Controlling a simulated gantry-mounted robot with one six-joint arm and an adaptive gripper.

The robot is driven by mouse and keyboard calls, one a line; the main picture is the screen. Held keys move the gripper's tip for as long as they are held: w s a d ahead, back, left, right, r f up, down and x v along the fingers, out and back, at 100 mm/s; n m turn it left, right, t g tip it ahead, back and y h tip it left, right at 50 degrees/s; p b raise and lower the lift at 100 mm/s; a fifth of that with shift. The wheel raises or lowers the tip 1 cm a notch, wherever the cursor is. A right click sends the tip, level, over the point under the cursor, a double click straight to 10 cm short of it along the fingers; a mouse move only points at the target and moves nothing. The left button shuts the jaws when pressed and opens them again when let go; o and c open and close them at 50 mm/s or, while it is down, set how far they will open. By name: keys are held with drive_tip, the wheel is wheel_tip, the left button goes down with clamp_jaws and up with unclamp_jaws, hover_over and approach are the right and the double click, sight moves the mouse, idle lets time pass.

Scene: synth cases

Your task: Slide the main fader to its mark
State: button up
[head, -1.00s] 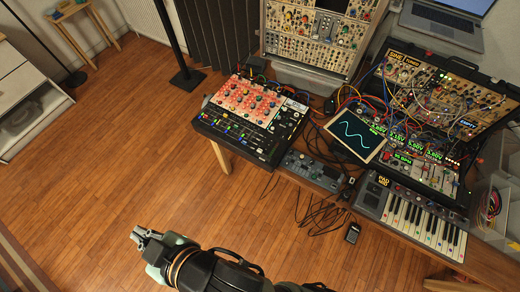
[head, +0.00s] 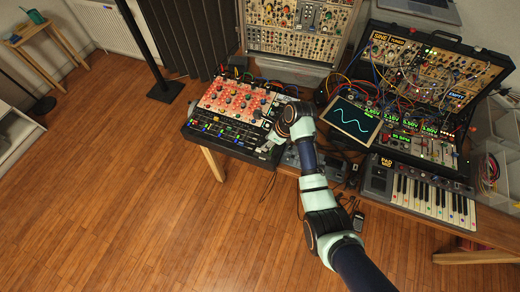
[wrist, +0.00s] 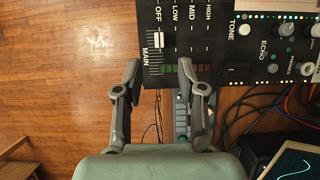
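The mixer (head: 190,128) stands at the left end of the table, with red panels and rows of knobs and faders. In the wrist view, the main fader's white cap (wrist: 158,40) sits in a slot with tick lines, beside the word MAIN. The words OFF, LOW, MID and HIGH are printed nearby; I cannot tell which mark is the fader's. My gripper (wrist: 160,75) is open and empty, with its two fingers apart at the mixer's edge and the fader cap ahead of the gap. In the head view my gripper (head: 268,145) is over the mixer's right front corner.
Right of the mixer are a tilted screen (head: 352,120), a keyboard synth (head: 420,190) and a patch-cable rack (head: 440,75). Loose black cables hang beside the mixer in the wrist view. A larger module rack (head: 295,28) stands behind. Open wooden floor lies left of the table.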

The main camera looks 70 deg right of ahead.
sight(259, 149)
drive_tip(key=b+x, duration=0.2)
drive_tip(key=x, duration=0.5)
drive_tip(key=shift+w+f+b, duration=0.25)
drive_tip(key=shift+f+b, duration=0.05)
drive_tip(key=shift+f, duration=0.05)
drive_tip(key=shift+c, duration=0.2)
clamp_jaws()
